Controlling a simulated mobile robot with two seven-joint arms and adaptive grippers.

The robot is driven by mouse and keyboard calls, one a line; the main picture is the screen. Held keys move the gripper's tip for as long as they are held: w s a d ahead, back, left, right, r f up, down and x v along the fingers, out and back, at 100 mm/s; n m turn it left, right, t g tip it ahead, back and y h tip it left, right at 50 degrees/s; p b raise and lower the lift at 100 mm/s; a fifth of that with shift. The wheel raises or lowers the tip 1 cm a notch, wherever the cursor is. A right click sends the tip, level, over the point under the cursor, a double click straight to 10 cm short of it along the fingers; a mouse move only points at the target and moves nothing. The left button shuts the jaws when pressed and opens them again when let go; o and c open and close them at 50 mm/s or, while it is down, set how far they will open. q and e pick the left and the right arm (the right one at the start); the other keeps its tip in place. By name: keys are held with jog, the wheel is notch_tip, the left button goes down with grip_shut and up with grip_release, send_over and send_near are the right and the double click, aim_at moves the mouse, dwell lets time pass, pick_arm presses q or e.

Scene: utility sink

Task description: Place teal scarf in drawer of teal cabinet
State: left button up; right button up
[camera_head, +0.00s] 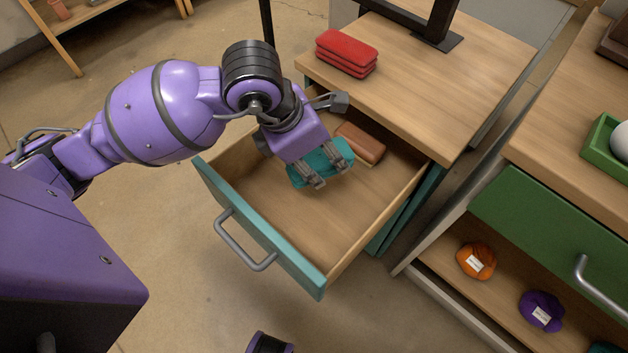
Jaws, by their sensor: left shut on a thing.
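The teal cabinet's drawer (260,251) is pulled open, with a grey bar handle (241,246) on its teal front. The teal scarf (335,154) is a folded bundle inside the drawer opening, towards the back. My left gripper (318,182) is shut on the scarf, reaching in over the drawer's left side. I cannot tell whether the scarf touches the drawer floor. The gripper covers part of it. My right gripper is not in view.
A brown block (361,143) lies at the back of the drawer. The drawer's front floor is clear. A folded red cloth (347,51) lies on the cabinet top. At right, a green-fronted cabinet (543,229) holds orange (476,260) and purple (542,310) bundles on its lower shelf.

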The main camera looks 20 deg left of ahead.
pick_arm(q)
notch_tip(320, 180, down, 9)
jog(key=shift+s+r+b, duration=0.1)
jog(key=shift+r+b, duration=0.1)
jog(key=shift+b, duration=0.7)
jog(key=shift+f, duration=0.1)
jog(key=o, duration=1.2)
jog(key=shift+f, duration=0.1)
jog(key=shift+a+r, duration=0.1)
jog(key=shift+r, duration=0.5)
jog(key=p+v, duration=0.2)
jog(key=v, duration=0.8)
jog(key=shift+s+r+p, duration=0.1)
jog(key=shift+r+p, duration=0.15)
jog(key=shift+p, duration=0.05)
jog(key=shift+s+a+r, duration=0.15)
jog(key=shift+r, duration=0.2)
